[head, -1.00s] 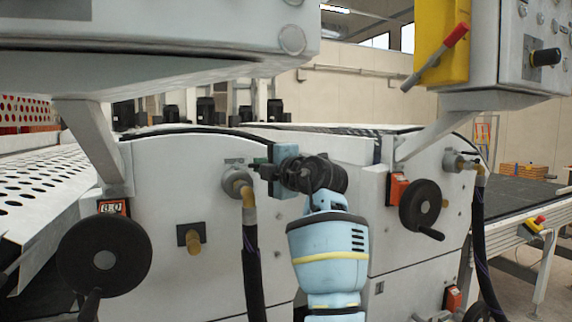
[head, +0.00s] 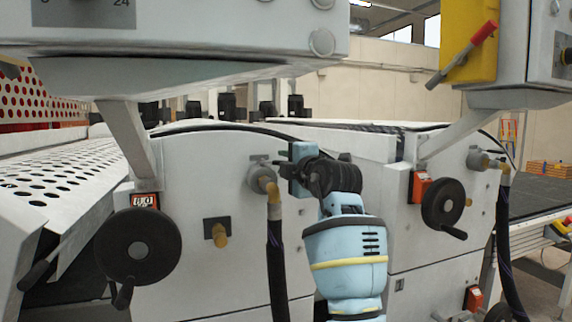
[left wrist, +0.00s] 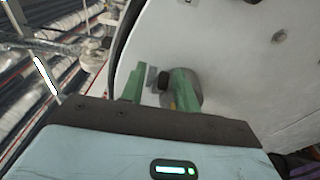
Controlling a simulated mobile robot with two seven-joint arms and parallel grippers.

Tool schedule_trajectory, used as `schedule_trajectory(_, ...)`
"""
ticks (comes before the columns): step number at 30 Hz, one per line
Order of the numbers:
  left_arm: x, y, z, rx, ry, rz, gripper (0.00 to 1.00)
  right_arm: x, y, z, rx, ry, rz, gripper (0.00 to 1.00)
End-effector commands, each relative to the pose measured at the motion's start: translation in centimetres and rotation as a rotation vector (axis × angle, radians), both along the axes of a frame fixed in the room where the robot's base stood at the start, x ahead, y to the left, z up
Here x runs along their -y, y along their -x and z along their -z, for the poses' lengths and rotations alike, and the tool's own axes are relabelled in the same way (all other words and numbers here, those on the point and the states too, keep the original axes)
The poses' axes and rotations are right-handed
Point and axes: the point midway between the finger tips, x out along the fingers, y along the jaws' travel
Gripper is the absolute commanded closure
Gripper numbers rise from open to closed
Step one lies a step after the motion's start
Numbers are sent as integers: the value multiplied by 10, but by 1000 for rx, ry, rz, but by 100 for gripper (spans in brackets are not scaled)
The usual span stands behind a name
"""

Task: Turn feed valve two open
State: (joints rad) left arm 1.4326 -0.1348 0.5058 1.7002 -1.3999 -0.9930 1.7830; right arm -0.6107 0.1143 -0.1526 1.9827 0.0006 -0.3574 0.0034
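In the head view, a grey valve (head: 262,178) with a small grey handle on top and a brass elbow sits on the white machine side. A similar valve (head: 478,160) sits on the right machine section; I see no labels telling which is number two. My left gripper (head: 284,160) is just right of the nearer valve, its fingers mostly hidden by its light blue body. Contact cannot be told. My right gripper is not in view.
Black handwheels stand out at left (head: 138,247) and right (head: 443,203). A dark hose (head: 277,265) hangs below the nearer valve. A grey control box (head: 190,30) overhangs above. A brass fitting (head: 219,235) projects lower left of the valve.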

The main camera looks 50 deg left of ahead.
Motion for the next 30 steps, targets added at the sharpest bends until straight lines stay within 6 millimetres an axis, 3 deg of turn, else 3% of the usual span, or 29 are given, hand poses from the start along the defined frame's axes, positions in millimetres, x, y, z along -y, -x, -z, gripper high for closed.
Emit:
schedule_trajectory(7,10,1,1,-1,0,0,69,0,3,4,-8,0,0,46)
schedule_trajectory(21,72,15,2,-2,1,1,69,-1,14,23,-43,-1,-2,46)
schedule_trajectory(30,76,18,0,0,0,-1,69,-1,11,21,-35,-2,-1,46)
